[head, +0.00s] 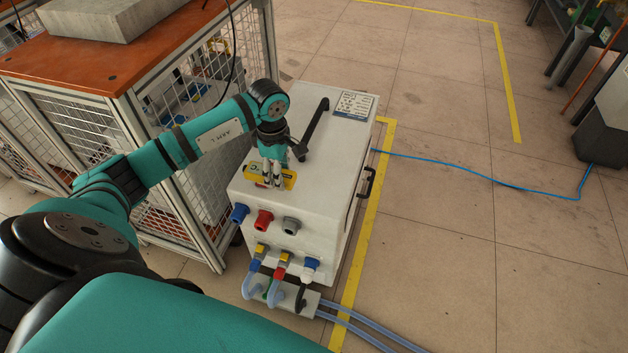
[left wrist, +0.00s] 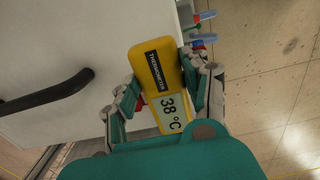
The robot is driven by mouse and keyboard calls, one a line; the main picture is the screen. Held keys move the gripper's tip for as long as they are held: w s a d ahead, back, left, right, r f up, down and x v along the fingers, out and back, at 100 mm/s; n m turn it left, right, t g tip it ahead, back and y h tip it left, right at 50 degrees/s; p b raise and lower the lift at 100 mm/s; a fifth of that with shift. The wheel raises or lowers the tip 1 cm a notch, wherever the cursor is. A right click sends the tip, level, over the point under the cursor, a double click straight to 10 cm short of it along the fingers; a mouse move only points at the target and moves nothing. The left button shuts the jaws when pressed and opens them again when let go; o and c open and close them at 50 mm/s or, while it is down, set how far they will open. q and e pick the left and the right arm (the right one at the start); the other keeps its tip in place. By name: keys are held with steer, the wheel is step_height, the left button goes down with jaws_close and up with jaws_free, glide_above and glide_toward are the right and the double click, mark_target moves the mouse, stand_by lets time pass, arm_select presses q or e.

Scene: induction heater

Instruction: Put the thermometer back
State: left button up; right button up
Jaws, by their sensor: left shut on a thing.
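The yellow thermometer (left wrist: 153,68) shows in the left wrist view, with a black label and a display reading 38 °C. My left gripper (left wrist: 163,85) is shut on it, with one finger along each side. In the head view the thermometer (head: 284,181) is at the top of the white heater cabinet (head: 335,150), near its front edge. My left gripper (head: 271,178) points down over it there. I cannot tell whether the thermometer touches the cabinet top. My right gripper is not in view.
A black handle (head: 318,121) rises from the cabinet top beside my gripper. Coloured connectors (head: 264,219) and hoses are on the cabinet front. A caged workbench (head: 120,55) stands close on the left. A blue cable (head: 480,174) crosses the open floor on the right.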

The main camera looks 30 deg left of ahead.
arm_select(q)
glide_above(316, 190)
steer(key=shift+a+f+b, duration=0.15)
steer(key=shift+f+b, duration=0.2)
steer(key=shift+f, duration=0.3)
step_height(316, 190, down, 3)
steer(key=shift+r+b, duration=0.1)
steer(key=shift+b, duration=0.4)
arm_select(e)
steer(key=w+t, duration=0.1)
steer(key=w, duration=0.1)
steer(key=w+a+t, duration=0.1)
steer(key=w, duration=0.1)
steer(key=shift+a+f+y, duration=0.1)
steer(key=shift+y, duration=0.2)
arm_select(q)
steer(key=shift+f, duration=0.2)
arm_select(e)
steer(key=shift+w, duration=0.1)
arm_select(q)
steer(key=o, duration=1.3)
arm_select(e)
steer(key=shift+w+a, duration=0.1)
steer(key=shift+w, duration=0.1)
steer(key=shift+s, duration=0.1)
